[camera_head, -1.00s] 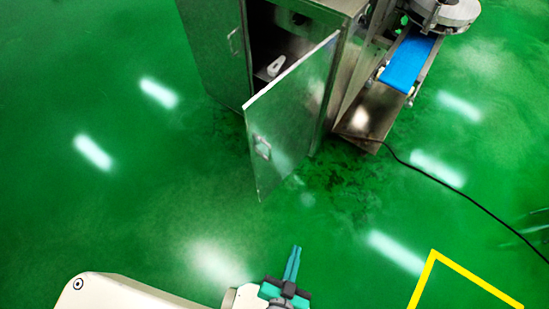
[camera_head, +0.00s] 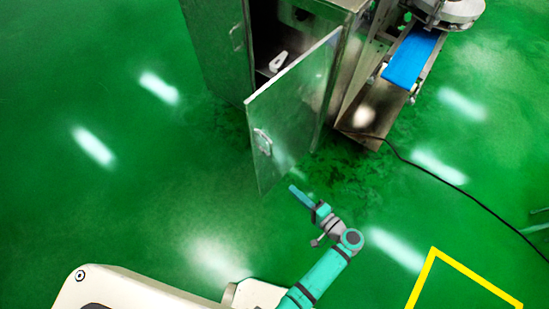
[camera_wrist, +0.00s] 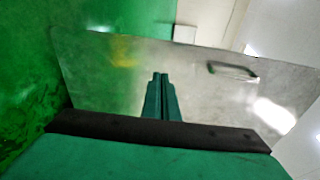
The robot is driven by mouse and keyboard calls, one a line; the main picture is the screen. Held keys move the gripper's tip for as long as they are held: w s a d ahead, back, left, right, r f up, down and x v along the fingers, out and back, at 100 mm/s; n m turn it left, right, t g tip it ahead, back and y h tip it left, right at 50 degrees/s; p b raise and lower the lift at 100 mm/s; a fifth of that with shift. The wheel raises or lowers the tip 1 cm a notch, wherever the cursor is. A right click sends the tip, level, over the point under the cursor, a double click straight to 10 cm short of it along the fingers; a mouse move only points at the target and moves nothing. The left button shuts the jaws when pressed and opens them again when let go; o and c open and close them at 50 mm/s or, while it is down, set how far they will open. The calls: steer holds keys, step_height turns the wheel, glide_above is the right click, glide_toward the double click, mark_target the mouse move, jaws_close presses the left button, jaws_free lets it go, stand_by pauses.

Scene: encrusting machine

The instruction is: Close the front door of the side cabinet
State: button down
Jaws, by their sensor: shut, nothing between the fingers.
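The side cabinet (camera_head: 215,45) is a metal box at the top of the head view. Its front door (camera_head: 292,105) stands open, swung out toward me, with a handle (camera_head: 262,142) on its face. The door also shows in the wrist view (camera_wrist: 110,75), with the handle (camera_wrist: 233,70) to the right of my fingers. My gripper (camera_head: 293,189) is shut and empty, with its tips close to the door's lower part in the head view. In the wrist view the fingers (camera_wrist: 161,78) overlap the door's face; I cannot tell whether they touch it.
A small white object (camera_head: 278,62) lies inside the cabinet. The blue conveyor belt (camera_head: 411,60) stands to the right. A black cable (camera_head: 455,190) runs across the green floor. A yellow floor line (camera_head: 470,278) is at lower right. The floor left of the door is clear.

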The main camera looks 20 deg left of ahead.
step_height(320, 180, up, 5)
steer(key=w+d+n+y, duration=0.1)
steer(key=w+d+y, duration=0.1)
steer(key=y, duration=0.1)
steer(key=x, duration=1.4)
steer(key=shift+a+r, duration=0.15)
steer(key=shift+w, duration=0.3)
